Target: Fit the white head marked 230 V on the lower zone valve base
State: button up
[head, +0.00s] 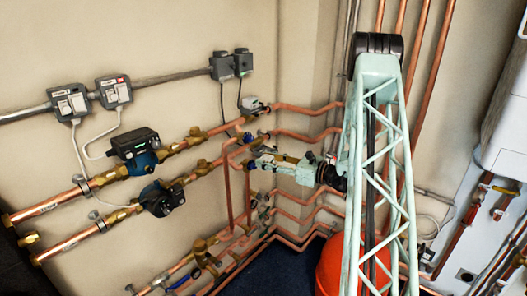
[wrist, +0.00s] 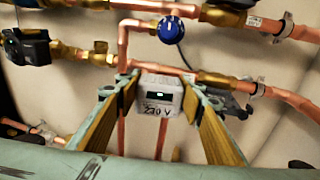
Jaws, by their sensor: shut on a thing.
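My gripper (wrist: 158,82) is shut on the white head (wrist: 157,96), whose face shows a dark window and the mark 230 V toward the wrist camera. In the head view my gripper (head: 257,163) is beside the copper pipes, and the held head cannot be made out clearly. A blue round part (wrist: 172,28) sits on brass fittings beyond the head, above it in the wrist view. A brass body (wrist: 215,80) on a copper pipe is to the right behind my right finger. I cannot tell which is the lower zone valve base.
Two pumps (head: 135,148) (head: 161,198) sit on copper pipes at left. A grey-white box (head: 255,104) is on the upper pipe. Grey switch boxes (head: 70,102) are on the wall. A red vessel (head: 335,265) stands below my arm. Pipes crowd the wall around my gripper.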

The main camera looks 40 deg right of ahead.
jog(key=s+d+r+h, duration=0.1)
jog(key=s+d+r, duration=0.1)
jog(key=d, duration=0.2)
jog(key=s+d+r+m+h, duration=0.1)
jog(key=s+d+r, duration=0.1)
jog(key=d, duration=0.3)
jog(key=s+d+r+m+t+h+p, duration=0.1)
jog(key=s+d+r, duration=0.1)
jog(key=d, duration=0.2)
jog(key=shift+d, duration=0.2)
jog(key=shift+w+r, duration=0.1)
jog(key=b, duration=0.1)
send_over(258, 142)
jog(key=s, duration=0.4)
jog(key=shift+d+f, duration=0.15)
jog(key=shift+f, duration=0.4)
jog(key=shift+d+f, duration=0.15)
jog(key=shift+f, duration=0.4)
jog(key=shift+f+b, duration=0.3)
jog(key=shift+f, duration=0.15)
jog(key=shift+f, duration=0.1)
jog(key=shift+f, duration=1.6)
jog(key=shift+w+f+b, duration=0.15)
jog(key=shift+f+b, duration=0.1)
jog(key=shift+b, duration=0.1)
